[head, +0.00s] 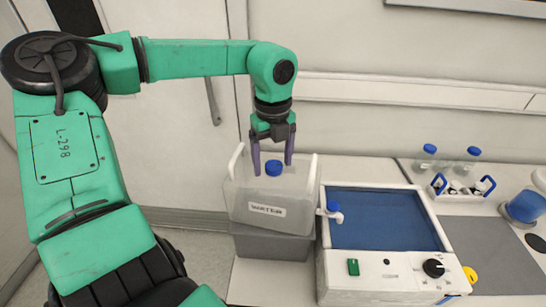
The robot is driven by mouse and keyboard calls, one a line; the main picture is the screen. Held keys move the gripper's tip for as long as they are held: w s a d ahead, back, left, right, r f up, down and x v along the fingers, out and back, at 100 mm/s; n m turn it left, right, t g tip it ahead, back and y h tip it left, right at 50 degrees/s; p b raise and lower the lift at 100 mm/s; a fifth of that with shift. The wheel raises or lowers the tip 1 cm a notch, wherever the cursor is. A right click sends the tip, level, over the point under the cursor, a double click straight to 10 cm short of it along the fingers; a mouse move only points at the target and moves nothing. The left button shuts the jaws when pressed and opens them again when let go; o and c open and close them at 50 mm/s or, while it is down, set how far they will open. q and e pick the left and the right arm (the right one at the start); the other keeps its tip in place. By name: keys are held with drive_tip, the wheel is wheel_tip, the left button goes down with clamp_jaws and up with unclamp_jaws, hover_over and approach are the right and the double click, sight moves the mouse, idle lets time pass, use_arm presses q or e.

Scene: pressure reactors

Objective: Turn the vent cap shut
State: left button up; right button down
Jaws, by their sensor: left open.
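A translucent white carboy (245,200) with side handles and a printed label stands left of the blue-topped unit. A blue cap (274,169) sits on its top, and I take it as the vent cap. My left gripper (271,166) points straight down over the carboy. Its two purple fingers are open, one on each side of the cap in the picture. I cannot tell whether they touch it. My right gripper is not in view.
Blue-capped bottles (428,154), a small rack (462,187) and a blue-filled flask (524,206) stand farther right.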

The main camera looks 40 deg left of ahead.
use_arm(q)
drive_tip(key=shift+d, duration=0.1)
drive_tip(key=c, duration=0.3)
drive_tip(key=shift+w, duration=0.15)
clamp_jaws()
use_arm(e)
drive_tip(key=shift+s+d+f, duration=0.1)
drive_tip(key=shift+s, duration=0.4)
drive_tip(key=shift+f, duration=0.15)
